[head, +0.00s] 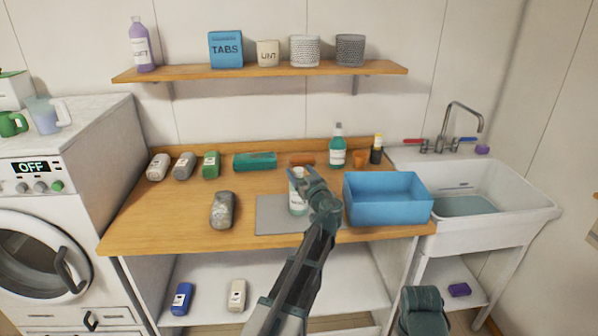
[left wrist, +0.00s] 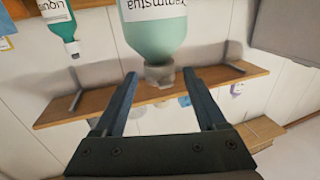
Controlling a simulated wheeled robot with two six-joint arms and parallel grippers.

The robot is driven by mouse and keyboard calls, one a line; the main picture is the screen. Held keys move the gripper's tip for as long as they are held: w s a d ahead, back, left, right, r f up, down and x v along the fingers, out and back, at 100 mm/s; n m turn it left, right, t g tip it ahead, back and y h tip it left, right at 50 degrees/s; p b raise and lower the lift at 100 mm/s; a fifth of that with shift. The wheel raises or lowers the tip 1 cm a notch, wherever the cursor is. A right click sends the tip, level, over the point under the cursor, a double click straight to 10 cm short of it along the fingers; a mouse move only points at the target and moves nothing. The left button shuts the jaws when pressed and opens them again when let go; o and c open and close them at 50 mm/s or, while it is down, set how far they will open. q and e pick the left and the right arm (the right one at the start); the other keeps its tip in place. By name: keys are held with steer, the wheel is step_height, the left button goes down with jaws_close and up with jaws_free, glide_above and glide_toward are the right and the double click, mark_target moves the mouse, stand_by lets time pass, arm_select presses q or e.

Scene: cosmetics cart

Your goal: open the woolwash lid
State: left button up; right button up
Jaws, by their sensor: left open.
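A pale green bottle with a white label, apparently the woolwash (head: 297,199), stands on a grey mat (head: 272,222) on the wooden counter. My left gripper (head: 301,177) is at its top and partly hides it. In the left wrist view the bottle (left wrist: 150,38) appears upside down, and its greyish lid (left wrist: 159,74) lies between the tips of the open fingers of my left gripper (left wrist: 160,78). A gap shows on both sides of the lid, and I cannot tell whether either finger touches it.
A blue bin (head: 388,205) stands just right of the mat. A teal bottle (head: 337,153) and a dark bottle (head: 376,153) stand behind. A grey stone-like object (head: 222,211) lies to the left. The sink (head: 485,200) is at the right. The counter's left front is clear.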

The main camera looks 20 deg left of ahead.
arm_select(q)
steer(key=shift+w+a, duration=0.45)
steer(key=shift+c, duration=0.2)
jaws_close()
